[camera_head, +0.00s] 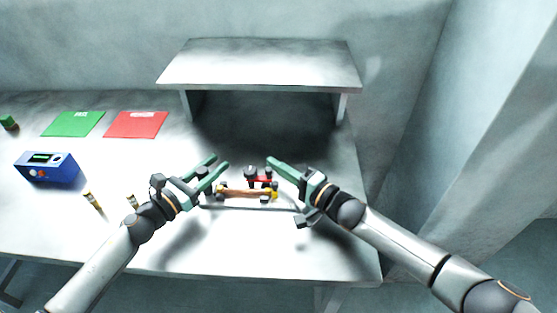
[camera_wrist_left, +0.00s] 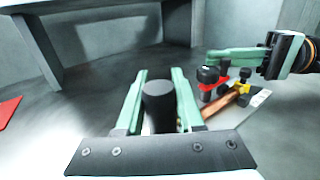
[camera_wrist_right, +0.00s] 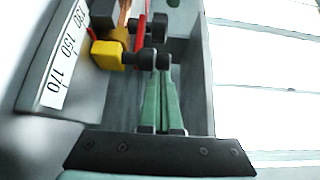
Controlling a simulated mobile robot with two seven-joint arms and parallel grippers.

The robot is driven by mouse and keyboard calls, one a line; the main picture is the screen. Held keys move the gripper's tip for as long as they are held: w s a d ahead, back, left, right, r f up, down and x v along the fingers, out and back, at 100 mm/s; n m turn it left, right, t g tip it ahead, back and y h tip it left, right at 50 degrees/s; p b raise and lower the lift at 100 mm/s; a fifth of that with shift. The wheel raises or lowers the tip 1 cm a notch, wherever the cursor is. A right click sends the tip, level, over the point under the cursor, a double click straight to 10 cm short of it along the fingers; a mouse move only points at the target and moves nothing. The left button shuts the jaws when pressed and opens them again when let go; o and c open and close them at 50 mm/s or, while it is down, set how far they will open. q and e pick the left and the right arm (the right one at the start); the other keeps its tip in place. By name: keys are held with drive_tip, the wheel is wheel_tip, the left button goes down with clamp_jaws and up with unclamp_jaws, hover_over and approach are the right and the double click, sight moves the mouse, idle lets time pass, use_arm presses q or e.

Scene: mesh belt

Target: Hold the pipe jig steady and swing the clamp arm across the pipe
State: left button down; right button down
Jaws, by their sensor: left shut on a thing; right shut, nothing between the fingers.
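The pipe jig is a grey base (camera_wrist_right: 185,75) on the table. A copper-brown pipe (camera_head: 240,193) lies along it, with a yellow block (camera_head: 274,193) at its right end. The red clamp arm (camera_head: 262,179) with black knobs (camera_head: 250,172) lies beside the pipe on its far side, roughly parallel to it. My left gripper (camera_wrist_left: 158,80) is shut on a black upright post (camera_wrist_left: 158,105) at the jig's left end. My right gripper (camera_head: 269,162) is shut and empty; in the right wrist view its fingertips (camera_wrist_right: 156,70) are close to a black knob (camera_wrist_right: 147,60); contact is unclear.
A white numbered scale (camera_wrist_right: 68,55) runs along the jig's edge. A raised shelf (camera_head: 260,65) stands behind. Green (camera_head: 73,124) and red (camera_head: 136,124) mats, a blue box (camera_head: 47,169) and small yellow-banded pieces (camera_head: 93,202) lie to the left. The front of the table is clear.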

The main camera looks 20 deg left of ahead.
drive_tip(key=shift+s+d, duration=0.2)
drive_tip(key=shift+s, duration=0.3)
drive_tip(key=shift+s, duration=0.1)
drive_tip(key=shift+s, duration=0.35)
drive_tip(key=shift+w+a+r, duration=0.1)
drive_tip(key=shift+w, duration=1)
drive_tip(key=shift+w+a, duration=0.1)
drive_tip(key=shift+w, duration=0.95)
drive_tip(key=v, duration=0.5)
drive_tip(key=s+v, duration=0.1)
drive_tip(key=v, duration=0.4)
drive_tip(key=shift+a, duration=0.15)
drive_tip(key=c, duration=1.6)
unclamp_jaws()
